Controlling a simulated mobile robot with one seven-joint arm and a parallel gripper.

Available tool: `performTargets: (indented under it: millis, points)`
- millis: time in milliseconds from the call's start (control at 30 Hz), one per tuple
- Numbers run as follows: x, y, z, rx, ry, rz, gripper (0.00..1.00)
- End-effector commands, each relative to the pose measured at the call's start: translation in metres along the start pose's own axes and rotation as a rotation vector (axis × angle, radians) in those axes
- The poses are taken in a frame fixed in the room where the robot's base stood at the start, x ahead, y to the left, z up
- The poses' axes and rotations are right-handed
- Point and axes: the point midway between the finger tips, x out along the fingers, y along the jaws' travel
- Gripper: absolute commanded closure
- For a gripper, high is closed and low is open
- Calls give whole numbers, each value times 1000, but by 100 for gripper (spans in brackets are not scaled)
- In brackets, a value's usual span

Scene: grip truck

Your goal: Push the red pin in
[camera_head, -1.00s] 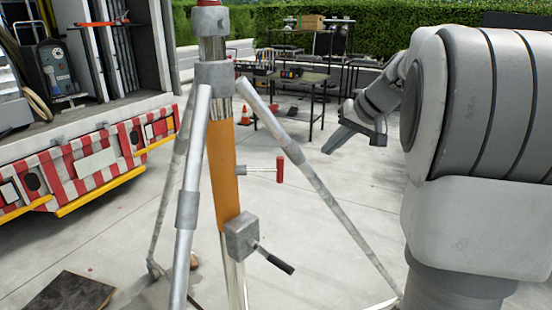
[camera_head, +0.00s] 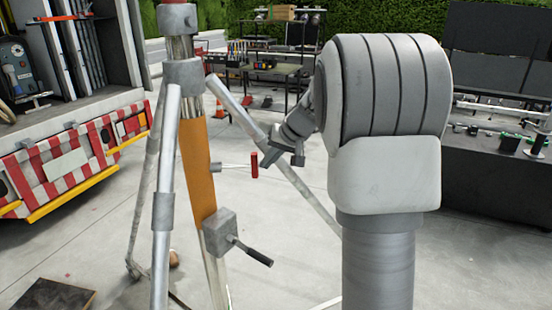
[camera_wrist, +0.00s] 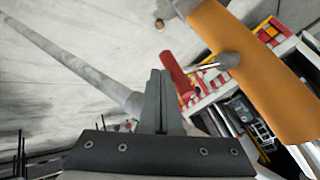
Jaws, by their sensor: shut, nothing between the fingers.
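The red pin (camera_head: 254,165) has a red grip on a thin metal shaft. It sticks out to the right from the orange column (camera_head: 197,165) of a metal tripod stand, with a length of shaft showing. My gripper (camera_head: 268,160) is shut and empty, just right of the red grip in the head view. In the wrist view the closed fingertips (camera_wrist: 160,78) lie close beside the red pin (camera_wrist: 176,74), whose shaft runs into the orange column (camera_wrist: 262,75). I cannot tell whether the fingers touch it.
A tripod leg (camera_wrist: 75,62) slants past the gripper. A crank handle (camera_head: 252,252) juts out below the pin. The truck (camera_head: 70,160) with red and white stripes stands at the left, and a table (camera_head: 262,68) stands behind. Open paving lies around.

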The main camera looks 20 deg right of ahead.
Motion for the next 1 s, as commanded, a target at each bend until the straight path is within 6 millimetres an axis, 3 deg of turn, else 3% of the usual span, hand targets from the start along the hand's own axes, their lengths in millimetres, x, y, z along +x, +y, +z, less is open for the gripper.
performTargets:
  millis: [300, 633, 1000]
  points:
    - [2, -2, 1, -1, 0, 0, 100]
    - [23, -47, 5, -2, 0, -1, 100]
    - [24, -52, 6, -3, -2, -6, 100]
